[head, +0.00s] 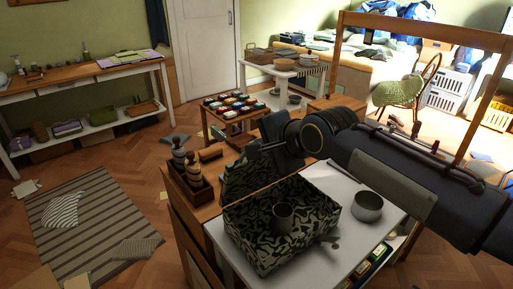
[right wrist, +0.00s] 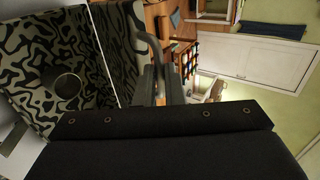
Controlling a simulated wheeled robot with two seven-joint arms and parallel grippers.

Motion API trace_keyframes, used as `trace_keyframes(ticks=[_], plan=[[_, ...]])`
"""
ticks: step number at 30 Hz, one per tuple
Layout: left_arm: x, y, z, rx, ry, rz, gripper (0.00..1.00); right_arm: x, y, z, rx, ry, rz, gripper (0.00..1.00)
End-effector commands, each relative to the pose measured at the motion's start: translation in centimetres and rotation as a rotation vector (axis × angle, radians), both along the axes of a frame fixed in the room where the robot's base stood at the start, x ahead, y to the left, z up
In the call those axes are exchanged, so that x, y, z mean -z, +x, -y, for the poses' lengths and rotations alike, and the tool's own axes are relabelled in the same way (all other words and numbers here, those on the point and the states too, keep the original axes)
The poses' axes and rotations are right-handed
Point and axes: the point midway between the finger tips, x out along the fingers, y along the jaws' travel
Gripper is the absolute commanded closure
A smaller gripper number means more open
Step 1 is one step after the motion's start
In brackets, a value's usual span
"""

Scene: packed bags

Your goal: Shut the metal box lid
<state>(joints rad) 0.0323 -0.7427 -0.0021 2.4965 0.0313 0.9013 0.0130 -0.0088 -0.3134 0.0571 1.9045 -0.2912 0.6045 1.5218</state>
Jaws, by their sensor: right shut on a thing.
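The metal box (head: 264,250) has a black-and-pale camouflage pattern and sits on a white-topped table. It is open, with a grey cup (head: 283,217) inside. Its lid (head: 238,180) stands raised at the far left side. In the right wrist view the box (right wrist: 50,35) with the cup (right wrist: 66,86) is at left, and the lid (right wrist: 118,35) is beside it. My right gripper (head: 262,148) is at the lid's upper edge. In the wrist view my gripper (right wrist: 160,85) is shut on the lid; its fingers partly hide the contact. My left gripper is out of view.
A metal pot (head: 368,206) stands on the table right of the box. A wooden tray of turned pieces (head: 188,184) is left of the lid. A small table with colourful jars (head: 235,104) stands behind. My right arm crosses above the table's right side.

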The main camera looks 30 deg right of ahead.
Motion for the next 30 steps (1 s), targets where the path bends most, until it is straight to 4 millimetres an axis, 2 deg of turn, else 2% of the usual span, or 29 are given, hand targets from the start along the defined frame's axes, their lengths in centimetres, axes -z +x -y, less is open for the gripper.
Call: trace_keyframes(ticks=[11,23,30], plan=[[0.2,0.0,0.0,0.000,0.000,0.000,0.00,0.2,-0.2,0.0,-0.001,0.001,0.000,1.00],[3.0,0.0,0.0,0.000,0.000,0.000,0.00,1.3,-2.3,0.2,0.000,0.005,0.053,1.00],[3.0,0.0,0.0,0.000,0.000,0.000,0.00,1.1,-2.7,0.2,-0.001,0.006,0.060,1.00]])
